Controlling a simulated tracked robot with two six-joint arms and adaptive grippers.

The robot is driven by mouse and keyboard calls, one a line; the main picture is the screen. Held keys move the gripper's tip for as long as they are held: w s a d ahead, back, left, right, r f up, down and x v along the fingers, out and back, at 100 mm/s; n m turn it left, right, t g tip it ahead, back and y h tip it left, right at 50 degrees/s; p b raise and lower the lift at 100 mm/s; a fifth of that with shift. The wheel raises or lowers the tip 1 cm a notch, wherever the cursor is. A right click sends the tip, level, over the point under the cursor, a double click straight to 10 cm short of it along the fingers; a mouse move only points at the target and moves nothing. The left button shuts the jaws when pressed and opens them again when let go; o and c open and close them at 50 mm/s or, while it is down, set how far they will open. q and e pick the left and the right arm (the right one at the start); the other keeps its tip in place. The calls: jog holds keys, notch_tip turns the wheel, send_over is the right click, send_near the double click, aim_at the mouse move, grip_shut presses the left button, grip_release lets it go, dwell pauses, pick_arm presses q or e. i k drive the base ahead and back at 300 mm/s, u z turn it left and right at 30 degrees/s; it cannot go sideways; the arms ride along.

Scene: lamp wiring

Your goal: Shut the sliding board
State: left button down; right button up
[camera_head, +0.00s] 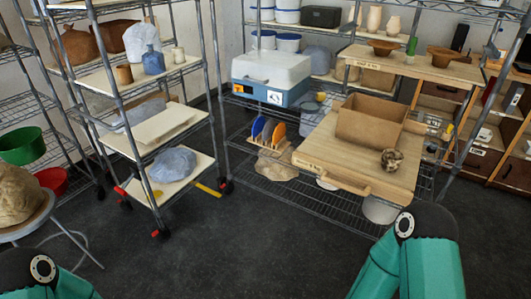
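The sliding board (388,186) is a pale wooden board on the wire shelf right of the middle. It sticks out toward me past the shelf's front, with a bar handle (337,179) along its front edge. An open brown box (371,121) and a small mottled round object (391,160) rest on it. Teal links of my arms show at the bottom left and bottom right. Neither gripper is in view, and nothing of mine visibly touches the board.
A wooden rack with a blue and an orange disc (278,131) stands left of the board. A blue and white case (271,76) sits behind it. A wheeled wire cart (165,135) stands left. Dark floor (265,235) in front is clear.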

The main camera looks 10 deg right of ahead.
aim_at(352, 167)
jog(key=z, duration=0.1)
jog(key=i, duration=1.25)
jog(key=z, duration=0.75)
